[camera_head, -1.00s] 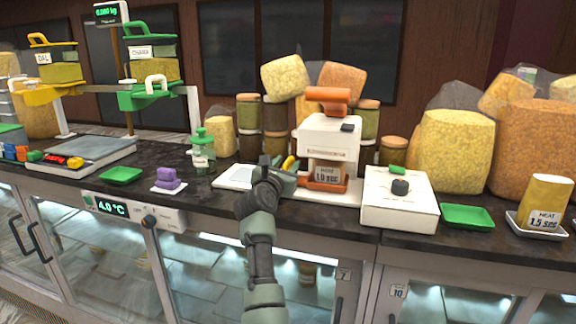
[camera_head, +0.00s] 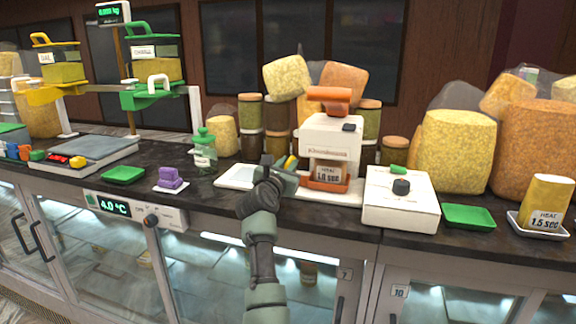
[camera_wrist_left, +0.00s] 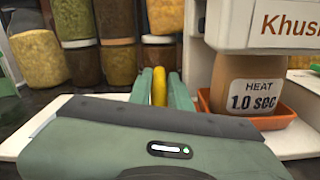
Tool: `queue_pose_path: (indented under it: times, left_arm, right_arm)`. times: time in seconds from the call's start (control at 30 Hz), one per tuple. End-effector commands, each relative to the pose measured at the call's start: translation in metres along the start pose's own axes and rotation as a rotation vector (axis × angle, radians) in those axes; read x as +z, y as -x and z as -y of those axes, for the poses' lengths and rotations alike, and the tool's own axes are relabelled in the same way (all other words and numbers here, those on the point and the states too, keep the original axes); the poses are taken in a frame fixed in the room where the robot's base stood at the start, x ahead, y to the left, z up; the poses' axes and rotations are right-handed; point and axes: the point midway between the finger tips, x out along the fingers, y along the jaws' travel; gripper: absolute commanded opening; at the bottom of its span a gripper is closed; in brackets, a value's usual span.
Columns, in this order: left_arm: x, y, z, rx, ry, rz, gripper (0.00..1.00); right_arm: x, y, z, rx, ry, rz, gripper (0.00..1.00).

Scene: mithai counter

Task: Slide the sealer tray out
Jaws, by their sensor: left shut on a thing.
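The sealer (camera_head: 331,138) is a white upright machine with an orange handle on top, standing on a white base on the counter. The orange sealer tray (camera_wrist_left: 262,123) sits low under its head, with a brown block labelled "HEAT 1.0 SEC" (camera_wrist_left: 251,97) standing in it. My left gripper (camera_head: 287,166) is just left of the sealer. In the left wrist view its green fingers (camera_wrist_left: 160,78) are closed around a narrow yellow bar (camera_wrist_left: 159,88). Whether this bar joins the tray is hidden. My right gripper is not in view.
A white box with a dark knob (camera_head: 401,187) stands right of the sealer, then a green dish (camera_head: 468,217). Jars and large yellow bags (camera_head: 457,150) crowd the back. A green-capped bottle (camera_head: 204,150) and a purple block (camera_head: 170,178) stand to the left.

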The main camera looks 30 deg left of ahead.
Motion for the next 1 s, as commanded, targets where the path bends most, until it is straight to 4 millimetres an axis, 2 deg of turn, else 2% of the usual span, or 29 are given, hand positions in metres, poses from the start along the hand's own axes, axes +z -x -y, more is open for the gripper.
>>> queue_pose_path:
  times: [0.77, 0.87, 1.0]
  left_arm:
    - [-0.001, 0.000, -0.001, 0.000, -0.003, -0.002, 0.00]
    - [-0.001, 0.000, -0.005, 0.001, -0.003, -0.002, 0.00]
    - [-0.004, 0.000, -0.021, 0.003, -0.004, -0.001, 0.00]
  right_arm:
    - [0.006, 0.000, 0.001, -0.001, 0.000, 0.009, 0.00]
    - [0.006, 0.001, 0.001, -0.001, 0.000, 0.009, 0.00]
    - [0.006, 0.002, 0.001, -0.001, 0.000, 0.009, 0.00]
